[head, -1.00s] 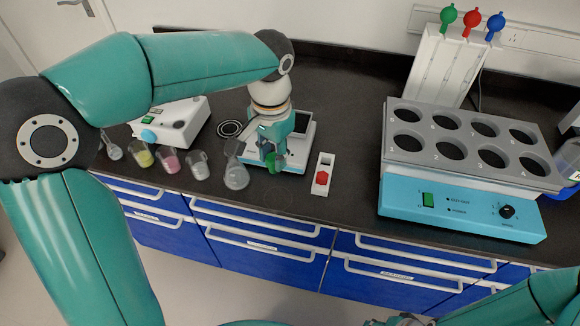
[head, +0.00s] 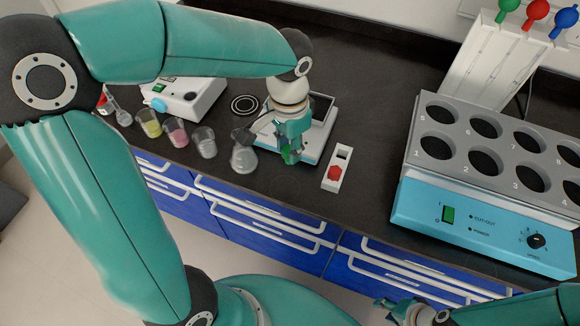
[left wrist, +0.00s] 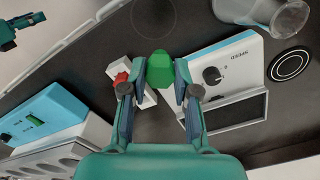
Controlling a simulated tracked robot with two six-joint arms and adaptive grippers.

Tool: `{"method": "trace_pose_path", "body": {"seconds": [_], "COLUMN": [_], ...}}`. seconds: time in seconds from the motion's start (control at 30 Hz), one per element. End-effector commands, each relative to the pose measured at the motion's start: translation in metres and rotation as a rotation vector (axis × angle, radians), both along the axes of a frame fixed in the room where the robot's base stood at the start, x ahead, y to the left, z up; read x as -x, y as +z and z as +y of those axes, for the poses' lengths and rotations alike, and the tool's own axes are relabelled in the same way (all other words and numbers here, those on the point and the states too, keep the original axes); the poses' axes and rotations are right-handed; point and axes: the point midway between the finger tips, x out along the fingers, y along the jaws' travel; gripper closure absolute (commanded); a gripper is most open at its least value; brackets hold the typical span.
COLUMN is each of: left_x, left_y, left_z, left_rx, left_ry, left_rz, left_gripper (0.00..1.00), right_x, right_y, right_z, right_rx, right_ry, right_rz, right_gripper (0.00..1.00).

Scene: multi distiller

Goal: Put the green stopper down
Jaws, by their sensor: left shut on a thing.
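My left gripper (head: 289,150) is shut on the green stopper (head: 287,156). The stopper shows between the fingertips (left wrist: 160,88) in the left wrist view (left wrist: 160,67).
A flask (head: 243,157) and several beakers stand left of the device along the counter's front edge. A large blue heating block (head: 480,215) with round wells is on the right. Bare black counter lies between the holder and this block.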

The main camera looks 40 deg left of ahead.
Motion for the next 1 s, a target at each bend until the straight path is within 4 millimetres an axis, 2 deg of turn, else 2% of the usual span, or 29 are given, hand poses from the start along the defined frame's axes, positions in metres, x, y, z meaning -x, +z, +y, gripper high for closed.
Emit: {"method": "trace_pose_path", "body": {"seconds": [0.03, 0.1, 0.37, 0.6, 1.0], "left_x": [0.001, 0.001, 0.0, 0.001, 0.0], "left_y": [-0.012, -0.024, -0.045, -0.077, -0.084], "left_z": [0.001, 0.001, 0.001, 0.001, 0.001], "left_rx": [-0.001, 0.0, 0.0, 0.0, 0.0], "left_ry": [0.002, 0.003, 0.003, 0.003, 0.003], "left_rz": [0.006, 0.005, 0.001, 0.002, -0.001], "left_gripper": [0.82, 0.82, 0.82, 0.82, 0.82], "right_x": [0.0, 0.0, 0.0, 0.0, 0.0], "right_y": [0.0, -0.001, -0.001, -0.002, -0.005], "right_z": [0.0, 0.0, 0.0, 0.0, 0.0], "right_rx": [0.0, 0.0, 0.0, 0.0, 0.0], "right_ry": [0.0, 0.0, 0.0, 0.0, 0.0], "right_rz": [0.0, 0.0, -0.001, -0.001, -0.001], "right_gripper": [0.6, 0.6, 0.6, 0.6, 0.6]}}
